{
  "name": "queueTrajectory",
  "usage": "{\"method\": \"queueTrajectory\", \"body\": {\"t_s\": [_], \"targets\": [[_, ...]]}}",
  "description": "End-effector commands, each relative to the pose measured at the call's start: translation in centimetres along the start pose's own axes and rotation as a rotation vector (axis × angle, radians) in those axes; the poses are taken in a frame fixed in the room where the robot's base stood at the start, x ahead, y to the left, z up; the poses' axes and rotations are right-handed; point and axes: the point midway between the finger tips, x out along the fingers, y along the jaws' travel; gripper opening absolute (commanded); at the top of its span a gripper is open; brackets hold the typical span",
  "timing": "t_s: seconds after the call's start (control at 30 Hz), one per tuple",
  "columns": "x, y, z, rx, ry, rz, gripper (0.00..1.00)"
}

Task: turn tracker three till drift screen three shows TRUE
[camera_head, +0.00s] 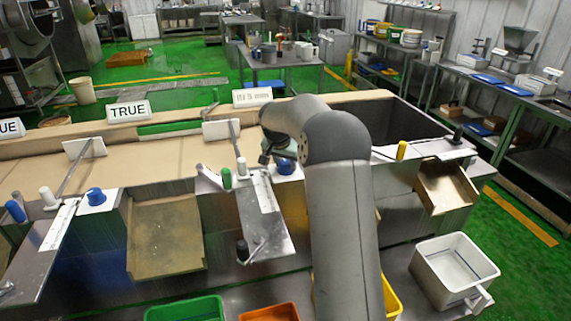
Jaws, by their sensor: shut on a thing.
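My gripper (277,158) is at the far side of the bench, partly hidden by my arm. It is shut on a blue knob (286,168), which stands behind a slanted metal plate with a scale. The white screen (252,97) behind this station shows small digits and text that I cannot read surely, not TRUE. A second screen (128,111) to its left reads TRUE. A third screen (10,128) at the left edge is cut off and shows "UE". Another blue knob (96,196) stands at the station to the left, apart from my gripper.
A green-capped post (227,179) and a white post (242,167) stand close left of my gripper. A yellow post (402,150) stands to the right. A white bin (453,268) is at the front right, with a green tray (184,309) and an orange tray (270,312) at the front.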

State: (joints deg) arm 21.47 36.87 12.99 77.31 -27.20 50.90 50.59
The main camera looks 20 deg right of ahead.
Motion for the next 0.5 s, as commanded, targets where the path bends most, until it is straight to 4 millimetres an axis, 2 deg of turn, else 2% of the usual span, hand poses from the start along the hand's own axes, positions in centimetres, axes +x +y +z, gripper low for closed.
{"method": "queueTrajectory", "body": {"t_s": [0.5], "targets": [[-0.12, 0.09, -0.18, -0.416, 0.003, -0.175, 0.16]]}}
